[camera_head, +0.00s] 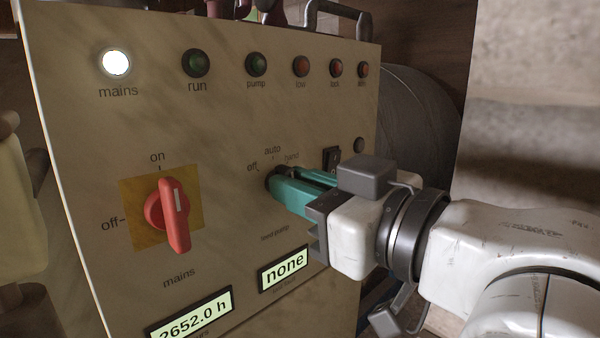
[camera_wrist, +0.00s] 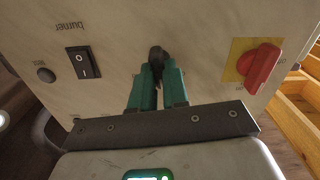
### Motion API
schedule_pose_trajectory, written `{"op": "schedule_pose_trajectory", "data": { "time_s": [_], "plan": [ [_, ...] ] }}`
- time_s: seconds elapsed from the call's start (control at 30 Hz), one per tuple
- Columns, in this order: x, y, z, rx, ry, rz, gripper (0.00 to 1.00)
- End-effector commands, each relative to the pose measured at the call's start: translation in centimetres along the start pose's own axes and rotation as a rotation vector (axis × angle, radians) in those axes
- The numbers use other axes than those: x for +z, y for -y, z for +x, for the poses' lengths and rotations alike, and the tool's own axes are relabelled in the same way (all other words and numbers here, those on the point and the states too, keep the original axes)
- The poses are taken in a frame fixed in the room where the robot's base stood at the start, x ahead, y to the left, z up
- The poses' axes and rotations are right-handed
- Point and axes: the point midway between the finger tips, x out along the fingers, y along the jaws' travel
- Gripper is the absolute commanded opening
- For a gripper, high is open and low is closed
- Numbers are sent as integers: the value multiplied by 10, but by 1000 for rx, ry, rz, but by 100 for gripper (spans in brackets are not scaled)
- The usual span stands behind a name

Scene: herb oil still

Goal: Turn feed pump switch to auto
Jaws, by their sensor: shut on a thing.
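The feed pump switch is a small dark knob on the beige panel (camera_head: 215,130), below the labels off, auto and hand. In the head view my gripper (camera_head: 276,182) reaches it from the right and its green fingers hide most of it. In the wrist view the black knob (camera_wrist: 156,54) shows between the two green fingertips (camera_wrist: 158,68), and my gripper is shut on it. Which label the knob points to cannot be told, as the fingers cover it.
The red mains switch (camera_head: 172,215) on a yellow plate sits left of my gripper. A black rocker switch (camera_wrist: 82,62) labelled burner is close on the other side. The mains lamp (camera_head: 116,62) is lit white. A display (camera_head: 284,268) below reads none.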

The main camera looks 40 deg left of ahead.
Motion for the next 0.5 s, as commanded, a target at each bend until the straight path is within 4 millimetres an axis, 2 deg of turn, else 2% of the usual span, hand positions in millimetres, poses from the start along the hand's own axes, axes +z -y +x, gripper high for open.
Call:
{"op": "schedule_pose_trajectory", "data": {
  "time_s": [0.2, 0.5],
  "plan": [
    [-1, -1, 0, 1, 1, 95, 0],
    [0, -1, 0, 1, 0, 142, 0]
  ]
}}
